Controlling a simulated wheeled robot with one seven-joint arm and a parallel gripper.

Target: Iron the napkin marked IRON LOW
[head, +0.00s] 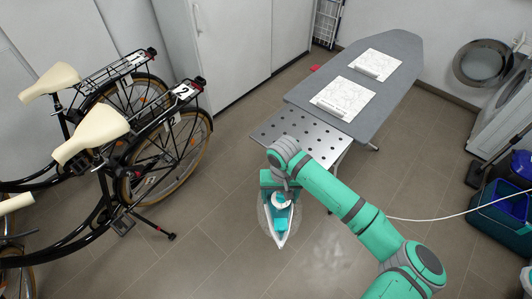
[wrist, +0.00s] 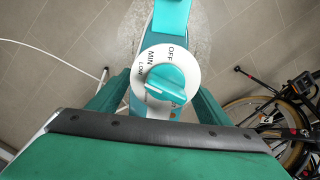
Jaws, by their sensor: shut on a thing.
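My gripper (head: 279,184) is shut on a teal and white iron (head: 282,222), held beyond the near end of the ironing board with floor behind it. A pale, translucent haze surrounds the iron. In the wrist view the fingers of my gripper (wrist: 158,100) flank the iron's white dial ring (wrist: 149,64), which reads OFF, MIN and LOW. The teal knob (wrist: 165,84) is turned slantwise; I cannot tell its setting. Two white patterned napkins lie flat on the grey board (head: 401,52): a far napkin (head: 375,64) and a near napkin (head: 343,98). Their labels are too small to read.
A perforated metal rest (head: 293,128) extends from the board's near end. A white cord (head: 452,216) runs across the right side. Floor left of the iron is clear.

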